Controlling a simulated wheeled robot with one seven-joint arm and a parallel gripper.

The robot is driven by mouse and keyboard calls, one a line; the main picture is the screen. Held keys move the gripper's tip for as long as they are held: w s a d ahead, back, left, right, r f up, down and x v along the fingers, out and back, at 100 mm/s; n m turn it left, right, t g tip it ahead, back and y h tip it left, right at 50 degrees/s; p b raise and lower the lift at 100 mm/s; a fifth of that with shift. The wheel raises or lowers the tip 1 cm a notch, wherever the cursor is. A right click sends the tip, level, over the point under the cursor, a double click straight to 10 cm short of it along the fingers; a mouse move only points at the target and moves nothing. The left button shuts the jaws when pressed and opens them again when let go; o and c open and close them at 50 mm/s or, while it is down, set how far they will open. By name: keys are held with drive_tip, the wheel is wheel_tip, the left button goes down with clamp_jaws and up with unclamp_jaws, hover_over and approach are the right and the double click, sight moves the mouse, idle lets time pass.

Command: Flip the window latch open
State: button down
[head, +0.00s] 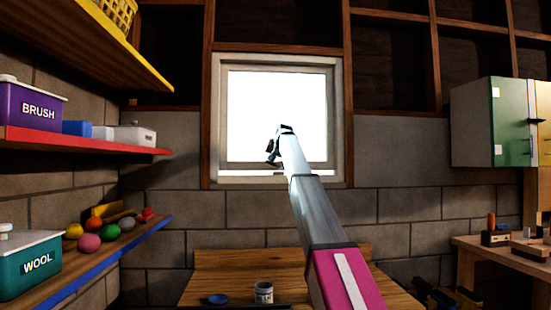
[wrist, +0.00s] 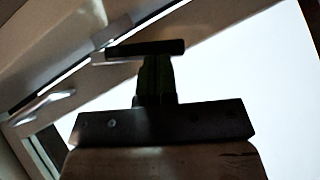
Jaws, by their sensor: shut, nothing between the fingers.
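The window (head: 245,100) is in the back wall in the head view, with a pale frame and a bright white pane. My gripper (head: 273,155) is in front of the pane's lower middle, at the end of my raised arm. In the wrist view my gripper (wrist: 148,50) is dark against the glare, with its fingers together and nothing visible between them. The frame runs diagonally there. In the head view I cannot make out the latch.
A wooden table (head: 225,265) below the window holds a small jar (head: 264,292) and a blue lid (head: 218,299). Shelves with boxes line the left wall. A green and cream cabinet (head: 490,120) and a workbench (head: 505,255) are at the right.

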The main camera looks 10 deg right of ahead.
drive_tip(key=shift+a+f+n+h, duration=0.3)
drive_tip(key=shift+a+h, duration=0.05)
drive_tip(key=shift+h, duration=0.25)
drive_tip(key=shift+r, duration=0.15)
drive_tip(key=shift+r, duration=0.7)
drive_tip(key=w+d+r+v, duration=0.1)
drive_tip(key=w+v, duration=0.1)
drive_tip(key=v, duration=1.1)
drive_tip(key=shift+r, duration=0.35)
